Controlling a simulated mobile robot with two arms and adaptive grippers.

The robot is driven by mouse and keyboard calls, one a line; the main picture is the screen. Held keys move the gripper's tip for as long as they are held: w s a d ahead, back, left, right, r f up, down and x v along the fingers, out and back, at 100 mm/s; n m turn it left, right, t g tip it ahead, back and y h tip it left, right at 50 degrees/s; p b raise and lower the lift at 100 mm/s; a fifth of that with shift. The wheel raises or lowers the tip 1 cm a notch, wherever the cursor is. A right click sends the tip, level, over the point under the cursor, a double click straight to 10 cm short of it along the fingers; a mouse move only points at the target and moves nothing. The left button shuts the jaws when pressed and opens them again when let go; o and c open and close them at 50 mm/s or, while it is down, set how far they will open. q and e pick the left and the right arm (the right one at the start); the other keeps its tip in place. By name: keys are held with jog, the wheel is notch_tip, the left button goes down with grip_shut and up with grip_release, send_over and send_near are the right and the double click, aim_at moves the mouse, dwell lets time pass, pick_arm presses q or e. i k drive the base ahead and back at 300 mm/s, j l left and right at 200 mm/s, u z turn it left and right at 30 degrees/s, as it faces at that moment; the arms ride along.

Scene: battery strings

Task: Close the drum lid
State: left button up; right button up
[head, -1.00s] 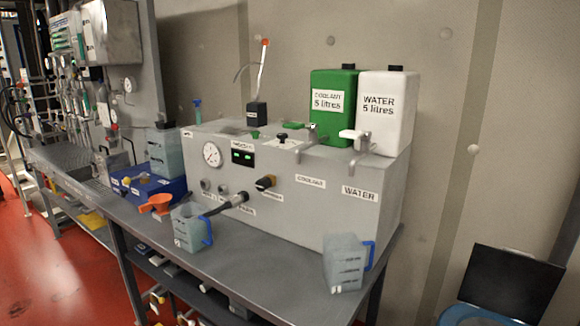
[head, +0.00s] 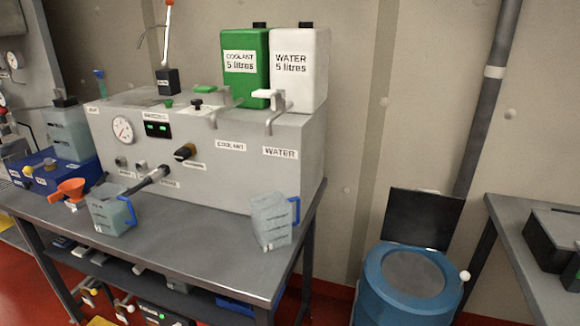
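A blue drum (head: 372,285) stands on the floor right of the workbench, cut off by the bottom edge of the head view. Its top has a blue rim around a grey round surface (head: 412,272). A flat black lid (head: 423,217) stands open, nearly upright, at the back of the drum. A small white ball (head: 465,276) shows at the right side of the rim. Neither of my grippers is in view.
Left of the drum, the grey workbench (head: 200,262) carries a dispenser box (head: 245,180), green and white canisters and measuring jugs (head: 272,222). Another table (head: 510,215) with a dark case stands at the right. A pipe (head: 487,110) runs down the wall behind.

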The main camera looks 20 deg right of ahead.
aim_at(428, 219)
jog(key=z, duration=1.35)
